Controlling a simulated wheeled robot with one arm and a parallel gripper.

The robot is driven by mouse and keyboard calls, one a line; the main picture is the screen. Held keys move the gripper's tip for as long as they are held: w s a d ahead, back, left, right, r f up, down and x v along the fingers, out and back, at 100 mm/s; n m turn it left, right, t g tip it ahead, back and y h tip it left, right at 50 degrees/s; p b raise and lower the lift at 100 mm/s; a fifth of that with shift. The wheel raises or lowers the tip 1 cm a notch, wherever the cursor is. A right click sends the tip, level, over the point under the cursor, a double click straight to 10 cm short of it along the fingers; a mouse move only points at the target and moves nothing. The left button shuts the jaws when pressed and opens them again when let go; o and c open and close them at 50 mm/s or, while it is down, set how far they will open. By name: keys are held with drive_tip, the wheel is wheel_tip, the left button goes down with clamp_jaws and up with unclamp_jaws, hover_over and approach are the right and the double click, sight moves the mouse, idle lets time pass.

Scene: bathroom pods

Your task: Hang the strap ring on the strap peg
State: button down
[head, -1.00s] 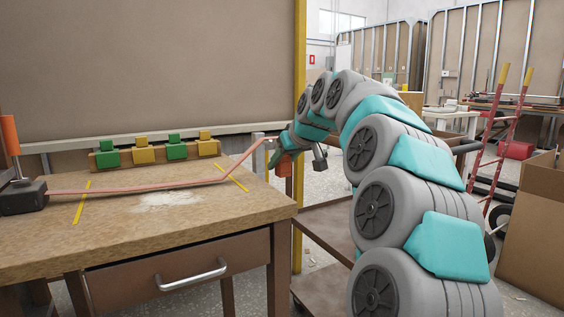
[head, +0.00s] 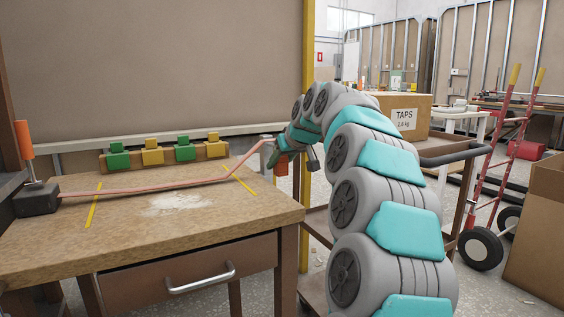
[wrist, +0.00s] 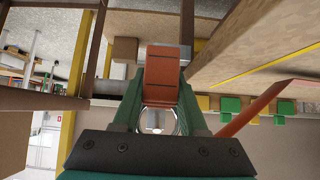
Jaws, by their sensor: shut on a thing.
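A reddish strap (head: 246,160) runs from a dark block (head: 37,199) at the table's left, along the tabletop, then slants up to my gripper (head: 274,157) past the right back corner. The strap also shows in the wrist view (wrist: 262,106), rising from the right toward my fingers. There my gripper (wrist: 161,76) is shut, with an orange-red piece (wrist: 163,68) between its green fingers, at the strap's end. I see no ring on a peg.
The wooden table (head: 200,222) has yellow marks and a pale patch. Green and yellow blocks stand on a rack (head: 165,158) at its back. A yellow post (head: 307,100) stands behind my gripper. A brown cart (head: 318,225), a TAPS box (head: 403,117) and a red hand truck (head: 490,165) are to the right.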

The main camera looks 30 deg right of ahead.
drive_tip(key=shift+w+a+f+p, duration=0.1)
drive_tip(key=shift+w+f+p, duration=0.1)
drive_tip(key=shift+w, duration=0.5)
drive_tip(key=shift+w+d+f+p, duration=0.15)
drive_tip(key=shift+w+p, duration=0.1)
drive_tip(key=shift+w, duration=0.5)
drive_tip(key=shift+w+a+f+p, duration=0.15)
drive_tip(key=shift+w+f+p, duration=0.05)
drive_tip(key=shift+w, duration=0.5)
drive_tip(key=shift+c, duration=1.8)
unclamp_jaws()
drive_tip(key=v, duration=0.7)
drive_tip(key=shift+s+r, duration=0.2)
drive_tip(key=shift+s, duration=0.15)
